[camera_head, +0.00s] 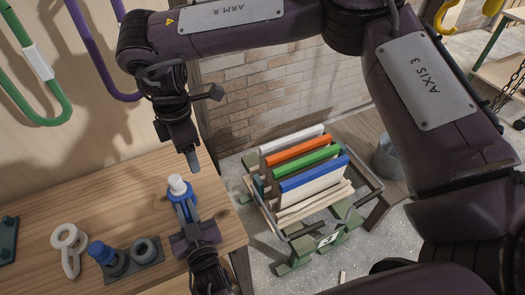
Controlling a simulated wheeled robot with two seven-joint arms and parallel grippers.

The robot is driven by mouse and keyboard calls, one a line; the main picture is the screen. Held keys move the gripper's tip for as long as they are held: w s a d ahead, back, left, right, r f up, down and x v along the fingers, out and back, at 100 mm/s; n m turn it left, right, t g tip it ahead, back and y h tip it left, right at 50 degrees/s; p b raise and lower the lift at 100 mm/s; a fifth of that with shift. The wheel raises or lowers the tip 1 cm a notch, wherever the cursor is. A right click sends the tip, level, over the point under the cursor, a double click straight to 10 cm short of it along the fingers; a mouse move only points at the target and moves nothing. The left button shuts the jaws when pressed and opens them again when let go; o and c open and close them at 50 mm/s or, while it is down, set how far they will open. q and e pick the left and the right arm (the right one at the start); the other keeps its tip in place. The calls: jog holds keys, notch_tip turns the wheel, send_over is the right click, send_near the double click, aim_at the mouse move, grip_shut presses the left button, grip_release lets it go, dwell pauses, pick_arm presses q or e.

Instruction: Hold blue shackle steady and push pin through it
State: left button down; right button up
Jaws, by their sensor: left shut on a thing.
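The blue shackle (186,208) stands over the right part of the wooden bench top. My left gripper (194,232) reaches up from the bottom of the view and is shut on it. A white, round-topped piece (178,185) sits at the shackle's upper end; I cannot tell whether it is the pin or how far through it goes. My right gripper (191,158) points down just above the white piece, apart from it. Its fingers show as one narrow tip, so its opening is unclear.
On the bench (130,205) are a white ring-ended piece (69,248), a blue-topped piece (101,253) and a dark holder with a grey ring (146,250). Green (40,85) and purple (95,50) hooks hang on the wall. A rack of coloured boards (310,172) stands beyond the bench's right edge.

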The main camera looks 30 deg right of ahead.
pick_arm(q)
jog(key=shift+f, duration=0.1)
pick_arm(e)
jog(key=s+d+m, duration=0.4)
jog(key=d+m, duration=0.3)
jog(key=m, duration=0.2)
jog(key=s+d+r+m, duration=0.1)
jog(key=s+d+m, duration=0.3)
jog(key=d+m, duration=0.3)
jog(key=shift+s+m, duration=0.35)
jog(key=shift+m, duration=0.85)
jog(key=shift+a, duration=0.1)
pick_arm(q)
jog(key=c, duration=1.3)
grip_release()
jog(key=s, duration=1.2)
